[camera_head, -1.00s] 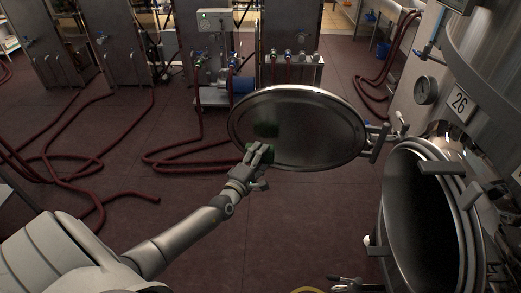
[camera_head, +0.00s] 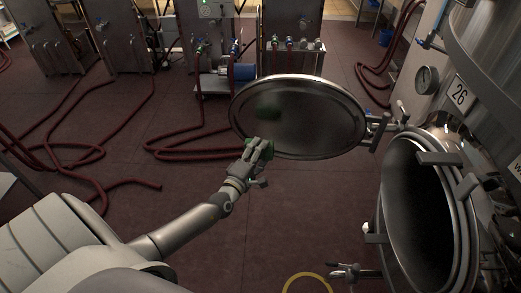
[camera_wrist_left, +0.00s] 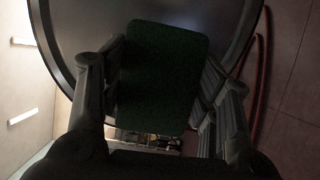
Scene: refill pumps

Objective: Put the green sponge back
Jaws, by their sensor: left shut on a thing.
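My left gripper (camera_head: 260,151) is shut on the green sponge (camera_wrist_left: 162,75). In the left wrist view the dark green sponge sits between the two fingers, in front of the tank's round door. In the head view only small green edges of it show around the fingers, just in front of the lower left rim of the open round metal door (camera_head: 315,120). A dark green reflection shows on the door's face. Whether the sponge touches the door I cannot tell. My right gripper is not in view.
The tank's round opening (camera_head: 425,215) stands open at the right, beside the door hinge. A yellow ring (camera_head: 307,283) and a metal valve-like fitting (camera_head: 350,272) show at the bottom. Red hoses (camera_head: 75,165) lie on the left floor. Metal machines (camera_head: 125,40) stand behind.

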